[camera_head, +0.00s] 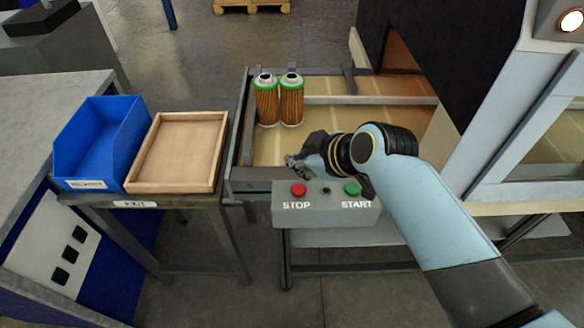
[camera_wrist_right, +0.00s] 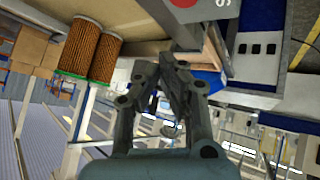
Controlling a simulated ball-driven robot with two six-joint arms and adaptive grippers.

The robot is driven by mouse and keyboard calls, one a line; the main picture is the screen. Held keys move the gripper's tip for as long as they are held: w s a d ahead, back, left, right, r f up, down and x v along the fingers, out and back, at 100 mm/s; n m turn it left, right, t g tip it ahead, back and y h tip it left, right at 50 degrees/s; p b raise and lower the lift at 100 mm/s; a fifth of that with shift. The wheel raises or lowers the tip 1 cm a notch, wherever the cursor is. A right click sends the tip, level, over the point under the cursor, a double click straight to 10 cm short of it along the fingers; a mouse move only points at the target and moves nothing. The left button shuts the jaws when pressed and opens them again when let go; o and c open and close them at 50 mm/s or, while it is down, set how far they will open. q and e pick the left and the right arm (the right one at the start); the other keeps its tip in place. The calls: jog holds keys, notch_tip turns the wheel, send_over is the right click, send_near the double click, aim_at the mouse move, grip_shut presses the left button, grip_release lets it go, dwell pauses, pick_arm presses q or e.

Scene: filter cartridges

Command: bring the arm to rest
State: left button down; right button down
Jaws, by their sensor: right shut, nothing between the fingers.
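My right gripper (camera_head: 300,162) is shut and empty, held over the near part of the conveyor, just behind the control box. Its closed fingers also show in the right wrist view (camera_wrist_right: 172,60). Two orange filter cartridges (camera_head: 266,100) (camera_head: 291,100) with green rims stand upright side by side on the conveyor, behind the gripper and apart from it. They also appear in the right wrist view (camera_wrist_right: 80,48) (camera_wrist_right: 106,58), turned by the camera's tilt. My left gripper is not in view.
A control box (camera_head: 327,214) with a red STOP button (camera_head: 298,189) and a green START button (camera_head: 352,188) is at the conveyor's front. On the left table are an empty wooden tray (camera_head: 170,188) and an empty blue bin (camera_head: 100,140). A dark machine housing (camera_head: 450,60) stands at right.

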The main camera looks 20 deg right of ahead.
jog(key=s+d+r+m+g+h, duration=0.2)
jog(key=s+d+r+m, duration=0.15)
jog(key=s, duration=0.45)
jog(key=s+d+r+m+g+h, duration=0.1)
jog(key=s+d+r+m, duration=0.15)
jog(key=s+d, duration=0.45)
jog(key=s+d+r+m+g+h, duration=0.2)
jog(key=s+d+r+m, duration=0.15)
jog(key=s, duration=0.65)
notch_tip(320, 180, down, 41)
jog(key=s+d+g+b, duration=0.1)
jog(key=s+d+b, duration=0.1)
jog(key=b, duration=1.1)
jog(key=s+f+b, duration=0.4)
jog(key=s+f, duration=0.5)
jog(key=f, duration=0.2)
jog(key=s+f+g+b, duration=0.1)
jog(key=s+f+b, duration=0.4)
jog(key=s+f, duration=0.4)
notch_tip(320, 180, down, 4)
jog(key=shift+d+r+g, duration=0.2)
jog(key=shift+d+g, duration=0.1)
jog(key=shift+d, duration=0.05)
jog(key=shift+n, duration=0.25)
